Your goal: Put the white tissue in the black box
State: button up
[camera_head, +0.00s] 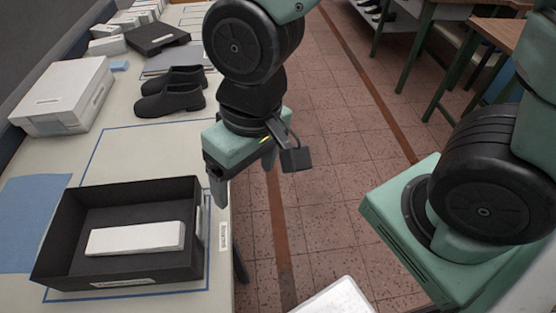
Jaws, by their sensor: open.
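The open black box (182,262) stands near the front of the table. A long white block, likely the white tissue (136,238), lies flat on the box floor, towards the front wall. My gripper (243,178) is above the table's right edge, behind and to the right of the box. Its fingers point down, apart and empty, clear of the tissue and the box.
A pair of black shoes (172,92) stands behind the box, with a white lidded box (64,95) to the left. A blue sheet (28,220) lies left of the black box. The taped table area (140,158) behind it is clear.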

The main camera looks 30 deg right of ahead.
jog(key=s+d+r+n, duration=0.1)
jog(key=d+n, duration=0.1)
jog(key=s+d+r+n+h, duration=0.1)
jog(key=s+r, duration=0.1)
jog(key=shift+d+n, duration=0.35)
jog(key=shift+n, duration=0.05)
